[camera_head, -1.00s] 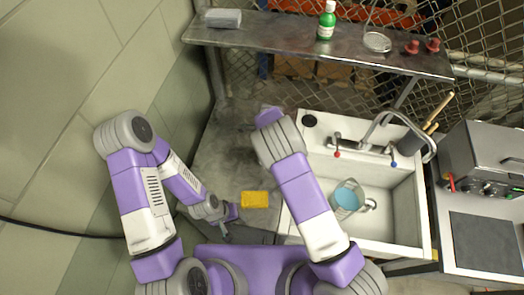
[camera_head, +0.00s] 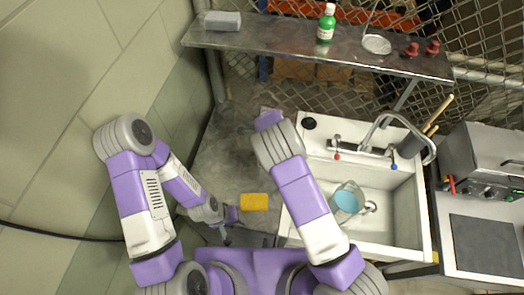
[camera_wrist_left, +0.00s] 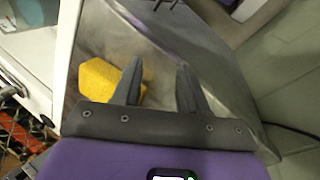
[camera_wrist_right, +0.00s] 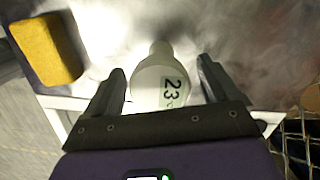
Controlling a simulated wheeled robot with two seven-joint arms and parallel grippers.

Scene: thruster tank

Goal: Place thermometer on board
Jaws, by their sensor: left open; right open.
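A white thermometer (camera_wrist_right: 160,82) with a rounded end and a "23 °C" display shows in the right wrist view. It lies between the fingers of my open right gripper (camera_wrist_right: 160,70), with gaps visible at both sides. In the head view my right arm hides the thermometer. My left gripper (camera_wrist_left: 159,65) is open and empty over the grey metal surface; in the head view it shows low at the left (camera_head: 228,232). No object is clearly recognizable as the board.
A yellow block (camera_head: 254,202) lies on the grey table (camera_head: 235,160) between my arms. Right of it is a white sink (camera_head: 425,215) with a blue-filled jug (camera_head: 346,201). A shelf (camera_head: 280,36) behind holds a green bottle (camera_head: 325,26). A cooker (camera_head: 487,243) stands far right.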

